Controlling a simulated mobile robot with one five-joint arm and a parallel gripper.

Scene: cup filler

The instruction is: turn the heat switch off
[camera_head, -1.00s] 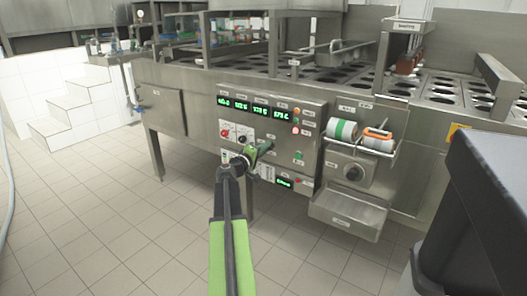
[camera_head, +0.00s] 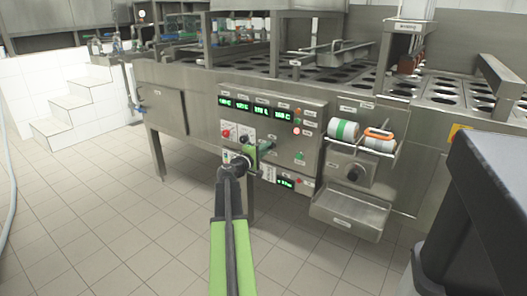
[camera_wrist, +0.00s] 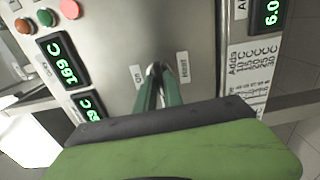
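The heat switch sits on the steel control panel (camera_head: 312,128), in the area marked by the "Heat" label (camera_wrist: 183,67) and "On" label (camera_wrist: 138,76) in the wrist view. The switch itself is hidden, or too small to tell from the fingertips.
Green displays (camera_head: 255,107), a red switch (camera_head: 228,134) and round buttons (camera_head: 297,122) are near my gripper. A bracket with two rolls, one with a green band (camera_head: 342,130), juts out at the right above a tray (camera_head: 345,212). The tiled floor in front is clear.

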